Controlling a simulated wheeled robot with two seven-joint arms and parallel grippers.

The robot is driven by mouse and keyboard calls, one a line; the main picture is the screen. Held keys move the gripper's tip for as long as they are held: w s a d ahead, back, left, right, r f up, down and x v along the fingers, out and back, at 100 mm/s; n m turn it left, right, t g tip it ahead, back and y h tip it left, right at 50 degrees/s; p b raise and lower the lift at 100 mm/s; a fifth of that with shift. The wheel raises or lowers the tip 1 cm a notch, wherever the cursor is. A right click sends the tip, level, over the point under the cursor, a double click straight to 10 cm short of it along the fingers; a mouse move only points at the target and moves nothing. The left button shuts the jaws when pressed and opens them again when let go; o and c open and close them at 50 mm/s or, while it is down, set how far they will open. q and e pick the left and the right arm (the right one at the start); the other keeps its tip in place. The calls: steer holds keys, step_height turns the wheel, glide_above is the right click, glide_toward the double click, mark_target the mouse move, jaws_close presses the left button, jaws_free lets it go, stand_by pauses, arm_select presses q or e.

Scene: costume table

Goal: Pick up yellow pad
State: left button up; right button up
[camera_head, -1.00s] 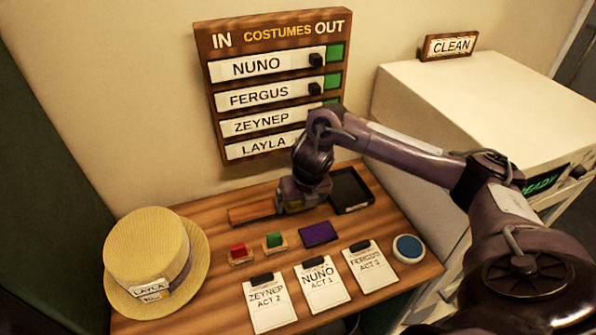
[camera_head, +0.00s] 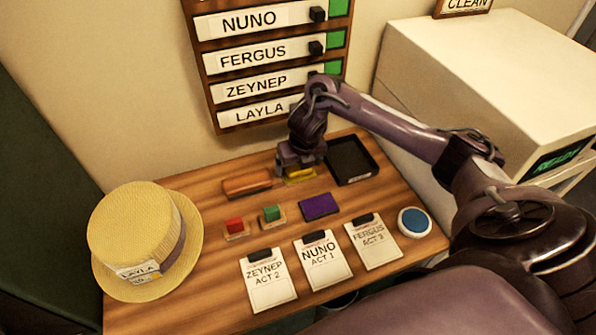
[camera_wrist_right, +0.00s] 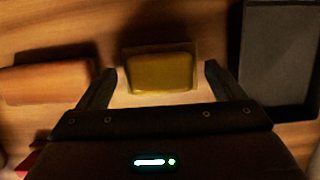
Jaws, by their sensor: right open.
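The yellow pad (camera_head: 299,176) lies on the wooden table toward the back, partly hidden by my right gripper (camera_head: 300,168) in the head view. In the right wrist view the yellow pad (camera_wrist_right: 160,73) is a rounded rectangle just beyond and between the two spread fingertips of my right gripper (camera_wrist_right: 158,77). The gripper is open, with a finger on each side of the pad and nothing held. My left gripper is not in view.
In front are a red stamp (camera_head: 235,226), green stamp (camera_head: 271,213), purple pad (camera_head: 318,207) and several cards. A straw hat (camera_head: 134,232) sits at left.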

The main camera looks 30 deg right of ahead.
steer(key=c, duration=1)
steer(key=shift+c, duration=0.4)
steer(key=shift+r, duration=0.1)
